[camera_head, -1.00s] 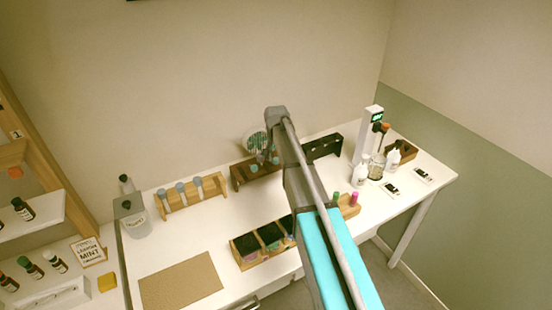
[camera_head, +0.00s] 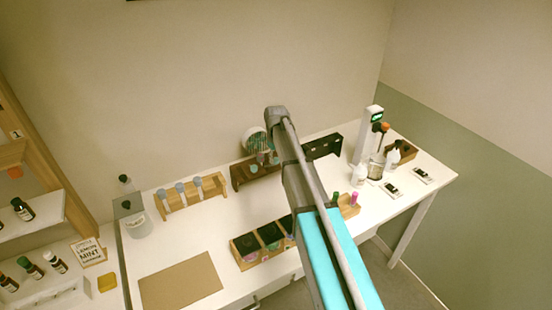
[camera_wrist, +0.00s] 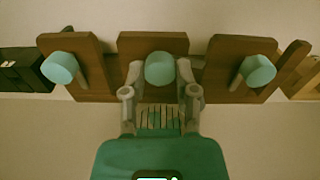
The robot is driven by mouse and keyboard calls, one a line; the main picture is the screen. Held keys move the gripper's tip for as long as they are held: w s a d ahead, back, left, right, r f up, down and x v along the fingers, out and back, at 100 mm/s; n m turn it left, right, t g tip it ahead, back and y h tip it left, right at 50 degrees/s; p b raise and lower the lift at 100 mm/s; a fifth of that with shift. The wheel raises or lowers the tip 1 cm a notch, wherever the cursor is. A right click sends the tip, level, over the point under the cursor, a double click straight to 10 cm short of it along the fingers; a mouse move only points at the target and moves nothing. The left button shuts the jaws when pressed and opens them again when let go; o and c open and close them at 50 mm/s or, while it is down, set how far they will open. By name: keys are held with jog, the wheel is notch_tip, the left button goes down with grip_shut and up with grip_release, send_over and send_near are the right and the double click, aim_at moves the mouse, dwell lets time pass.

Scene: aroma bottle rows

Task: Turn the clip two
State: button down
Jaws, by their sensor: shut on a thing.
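In the wrist view, a dark brown wooden rack (camera_wrist: 120,43) holds three teal-capped clips in a row. They are the left clip (camera_wrist: 60,68), the middle clip (camera_wrist: 160,68) and the right clip (camera_wrist: 259,69). My gripper (camera_wrist: 160,77) has its two fingers on either side of the middle clip and is shut on it. The clip's lower part is hidden by the fingers. In the head view, the brown rack (camera_head: 242,175) stands at the back of the white table, partly hidden behind my arm.
A light wooden rack with grey-capped tubes (camera_head: 190,190) stands left of the brown rack. A wooden box with compartments (camera_head: 258,245) lies in front. A black rack (camera_head: 322,146), white bottles and a stand (camera_head: 369,134) are at the right. A brown mat (camera_head: 180,281) lies front left.

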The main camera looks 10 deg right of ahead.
jog(key=shift+n, duration=1.1)
jog(key=shift+c, duration=1.9)
grip_release()
jog(key=shift+m, duration=0.3)
